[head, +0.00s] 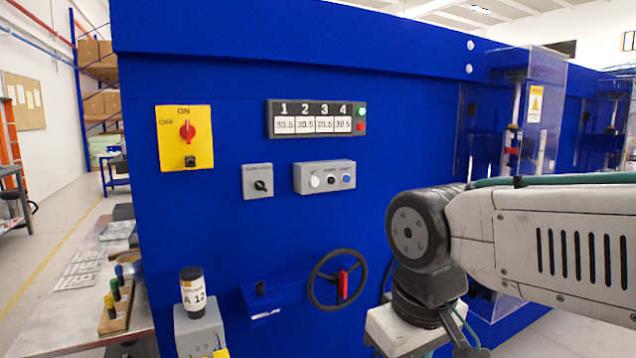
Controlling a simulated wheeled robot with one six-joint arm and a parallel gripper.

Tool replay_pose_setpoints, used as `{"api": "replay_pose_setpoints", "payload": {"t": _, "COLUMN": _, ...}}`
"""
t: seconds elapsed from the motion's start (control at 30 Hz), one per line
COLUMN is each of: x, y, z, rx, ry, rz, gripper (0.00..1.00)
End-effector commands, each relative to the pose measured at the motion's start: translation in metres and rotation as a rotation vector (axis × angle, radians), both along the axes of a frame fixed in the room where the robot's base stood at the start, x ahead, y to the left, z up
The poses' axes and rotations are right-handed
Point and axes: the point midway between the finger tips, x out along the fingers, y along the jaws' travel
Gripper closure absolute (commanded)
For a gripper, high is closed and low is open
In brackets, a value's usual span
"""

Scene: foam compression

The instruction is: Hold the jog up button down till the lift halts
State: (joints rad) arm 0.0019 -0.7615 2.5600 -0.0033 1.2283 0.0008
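A grey box (303,188) with three buttons is mounted on the blue machine front. My arm reaches in from the right and bends down, right of and below the box.
A yellow plate with a red rotary switch (187,131) and a grey selector box (257,181) sit left of the buttons. A black handwheel (325,291) projects below. A labelled cylinder (193,288) stands on a grey block. Clear guards (538,110) are at right.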

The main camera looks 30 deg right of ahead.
Motion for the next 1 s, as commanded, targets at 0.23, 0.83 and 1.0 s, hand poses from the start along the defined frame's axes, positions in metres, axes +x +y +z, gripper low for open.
{"api": "replay_pose_setpoints", "payload": {"t": 0.23, "x": 0.0000, "y": 0.0000, "z": 0.0000, "rx": 0.000, "ry": 0.000, "rz": 0.000, "gripper": 0.69}}
{"api": "replay_pose_setpoints", "payload": {"t": 0.83, "x": 0.0000, "y": 0.0000, "z": 0.0000, "rx": 0.000, "ry": 0.000, "rz": 0.000, "gripper": 1.00}}
{"api": "replay_pose_setpoints", "payload": {"t": 1.0, "x": 0.0000, "y": 0.0000, "z": 0.0000, "rx": 0.000, "ry": 0.000, "rz": 0.000, "gripper": 1.00}}
